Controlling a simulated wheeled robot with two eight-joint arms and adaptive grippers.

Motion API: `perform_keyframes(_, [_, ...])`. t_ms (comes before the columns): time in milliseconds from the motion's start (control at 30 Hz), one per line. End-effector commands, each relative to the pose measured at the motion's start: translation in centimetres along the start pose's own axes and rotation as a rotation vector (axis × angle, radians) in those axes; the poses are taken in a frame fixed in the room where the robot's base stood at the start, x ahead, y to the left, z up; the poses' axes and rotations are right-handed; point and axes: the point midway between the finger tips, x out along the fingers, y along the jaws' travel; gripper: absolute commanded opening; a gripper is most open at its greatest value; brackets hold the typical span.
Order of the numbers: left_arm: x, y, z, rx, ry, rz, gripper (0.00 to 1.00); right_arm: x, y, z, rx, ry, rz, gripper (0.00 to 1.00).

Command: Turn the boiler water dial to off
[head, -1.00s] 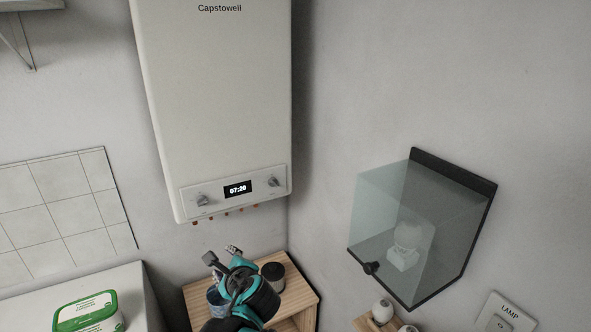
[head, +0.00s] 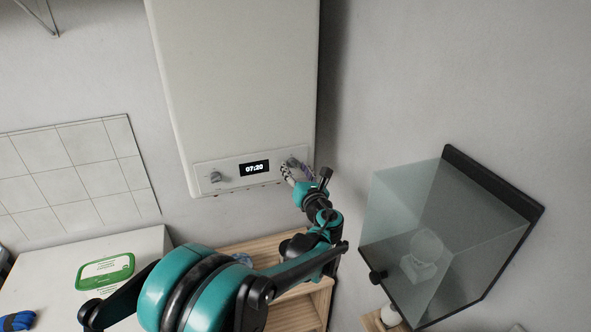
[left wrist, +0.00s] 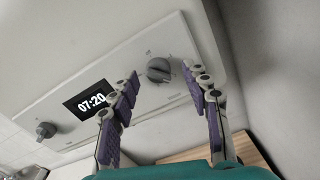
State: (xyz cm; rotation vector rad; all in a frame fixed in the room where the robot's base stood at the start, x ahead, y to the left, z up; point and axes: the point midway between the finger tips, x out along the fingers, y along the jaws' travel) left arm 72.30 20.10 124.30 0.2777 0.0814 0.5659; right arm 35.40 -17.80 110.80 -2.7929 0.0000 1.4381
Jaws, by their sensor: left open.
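The white boiler (head: 235,85) hangs on the wall. Its control panel has a display reading 07:20 (head: 254,168), a left dial (head: 216,177) and a right dial (head: 293,162). The left wrist view shows the right dial (left wrist: 158,70) and the left dial (left wrist: 46,130). Dial markings are too small to read, so I cannot tell which is for water. My left gripper (head: 289,172) is at the right dial and partly covers it in the head view. In the left wrist view its open purple-padded fingers (left wrist: 161,74) lie either side of that dial, without visible contact. My right gripper is not in view.
A wooden shelf unit (head: 318,300) stands below the boiler, partly behind my left arm. A glass case (head: 425,245) is on the wall to the right. A green-and-white tub (head: 106,270) sits on the white surface at left.

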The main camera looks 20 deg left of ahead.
Motion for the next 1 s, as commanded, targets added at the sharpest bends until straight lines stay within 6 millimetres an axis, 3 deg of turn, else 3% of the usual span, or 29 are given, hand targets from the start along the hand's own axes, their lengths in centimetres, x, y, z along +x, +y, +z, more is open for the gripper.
perform_keyframes(333, [0.61, 0.04, 0.0, -0.001, 0.0, 0.0, 0.48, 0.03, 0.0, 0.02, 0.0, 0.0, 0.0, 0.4])
perform_keyframes(500, [0.59, 0.04, 0.0, -0.001, 0.001, 0.0, 0.03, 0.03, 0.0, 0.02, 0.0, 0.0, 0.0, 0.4])
perform_keyframes(533, [0.59, 0.04, 0.0, -0.001, 0.001, 0.0, 0.0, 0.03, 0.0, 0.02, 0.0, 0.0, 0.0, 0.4])
perform_keyframes(1000, [0.57, 0.02, -0.04, -0.085, -0.001, 0.0, 0.0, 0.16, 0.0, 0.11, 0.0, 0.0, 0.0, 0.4])
